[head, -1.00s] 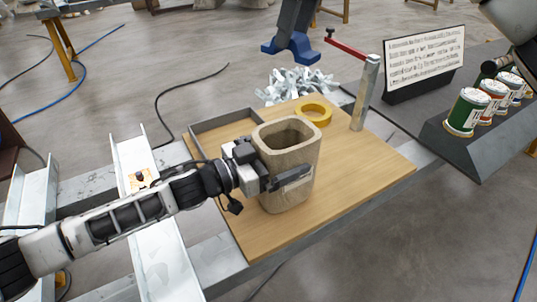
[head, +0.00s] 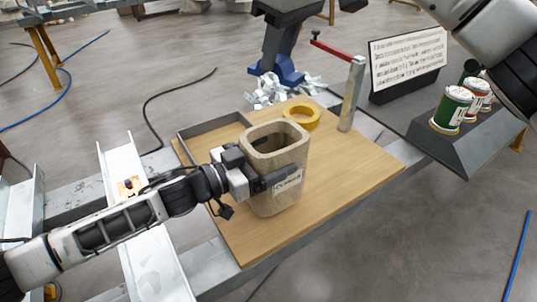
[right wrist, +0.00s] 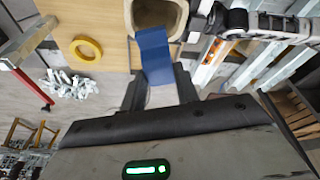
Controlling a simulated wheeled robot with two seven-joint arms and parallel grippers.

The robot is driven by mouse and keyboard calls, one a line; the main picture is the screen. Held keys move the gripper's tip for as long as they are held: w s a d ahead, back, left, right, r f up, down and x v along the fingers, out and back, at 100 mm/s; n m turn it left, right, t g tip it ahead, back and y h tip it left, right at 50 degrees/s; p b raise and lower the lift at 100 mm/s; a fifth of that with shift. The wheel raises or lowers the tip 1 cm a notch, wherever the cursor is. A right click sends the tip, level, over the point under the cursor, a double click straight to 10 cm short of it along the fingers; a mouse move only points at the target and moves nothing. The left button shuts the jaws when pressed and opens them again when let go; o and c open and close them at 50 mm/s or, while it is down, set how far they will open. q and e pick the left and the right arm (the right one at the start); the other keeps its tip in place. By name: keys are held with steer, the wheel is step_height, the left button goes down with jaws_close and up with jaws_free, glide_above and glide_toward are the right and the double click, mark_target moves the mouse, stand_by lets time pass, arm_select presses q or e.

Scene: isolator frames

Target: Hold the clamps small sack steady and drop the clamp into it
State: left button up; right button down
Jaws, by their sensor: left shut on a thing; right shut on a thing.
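The clamps small sack (head: 272,160) is a beige, open-topped bag standing upright on the wooden board. My left gripper (head: 274,181) is shut on its side wall, partly covering a label. The blue clamp (head: 289,77) is held in my right gripper (head: 277,60), which comes down from the top of the head view. The clamp appears beyond the sack's rim, in front of the metal pile. In the right wrist view the clamp (right wrist: 153,55) sits between the dark fingers, its far end overlapping the sack's rim (right wrist: 178,32). The inside bottom of the sack is hidden.
A yellow ring (head: 302,116) lies on the wooden board (head: 345,180) behind the sack. A grey tray (head: 190,131) is at the left. A metal post with a red lever (head: 352,95), a text sign (head: 408,62) and several spools or cans (head: 452,108) stand to the right.

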mark_target(288, 74)
step_height(288, 74, down, 10)
stand_by(1.1)
steer(key=c, duration=1)
jaws_free()
steer(key=shift+o, duration=0.2)
steer(key=v, duration=1.2)
